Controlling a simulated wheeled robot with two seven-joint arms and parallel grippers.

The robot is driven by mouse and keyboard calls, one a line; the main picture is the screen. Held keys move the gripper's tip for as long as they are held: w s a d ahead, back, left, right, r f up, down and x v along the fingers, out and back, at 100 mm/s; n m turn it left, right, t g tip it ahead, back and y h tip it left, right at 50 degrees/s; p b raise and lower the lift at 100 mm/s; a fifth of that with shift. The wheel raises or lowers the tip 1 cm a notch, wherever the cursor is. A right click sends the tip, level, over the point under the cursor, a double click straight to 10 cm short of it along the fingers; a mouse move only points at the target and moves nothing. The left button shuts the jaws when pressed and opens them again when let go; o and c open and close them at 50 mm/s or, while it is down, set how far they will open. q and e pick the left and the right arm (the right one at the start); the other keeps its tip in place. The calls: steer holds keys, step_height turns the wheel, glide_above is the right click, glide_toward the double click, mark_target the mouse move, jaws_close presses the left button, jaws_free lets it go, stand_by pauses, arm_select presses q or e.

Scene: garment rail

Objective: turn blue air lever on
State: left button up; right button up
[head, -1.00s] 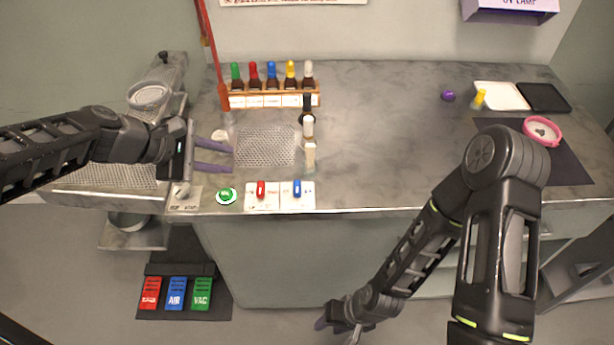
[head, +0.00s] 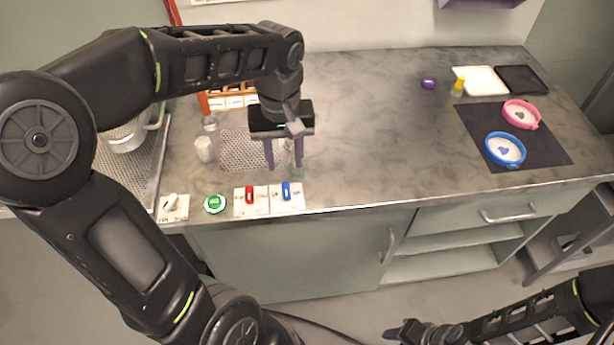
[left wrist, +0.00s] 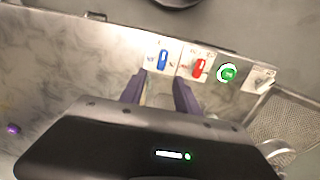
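The blue lever (head: 286,191) stands on a white plate (head: 294,205) at the bench's front edge, right of the red lever (head: 250,194). Its handle runs roughly front to back. It also shows in the left wrist view (left wrist: 162,60), just beyond the fingertips. My left gripper (head: 284,166) is over the bench just behind the blue lever, its purple fingers pointing down, open and apart from the lever. A pale bottle (head: 289,147) shows partly behind the fingers. My right gripper (head: 393,333) is low at the bottom of the head view, away from the bench; its fingers are unclear.
A green button (head: 215,204) and a grey-white switch (head: 170,204) lie left of the levers. A mesh panel (head: 240,152) and a small white jar (head: 204,149) are behind them. The middle bench is clear.

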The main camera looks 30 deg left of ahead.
mark_target(286, 186)
arm_select(q)
steer(key=shift+s, duration=0.15)
steer(key=shift+f, duration=0.6)
step_height(286, 186, down, 7)
steer(key=shift+r, duration=0.2)
steer(key=shift+c, duration=0.2)
jaws_close()
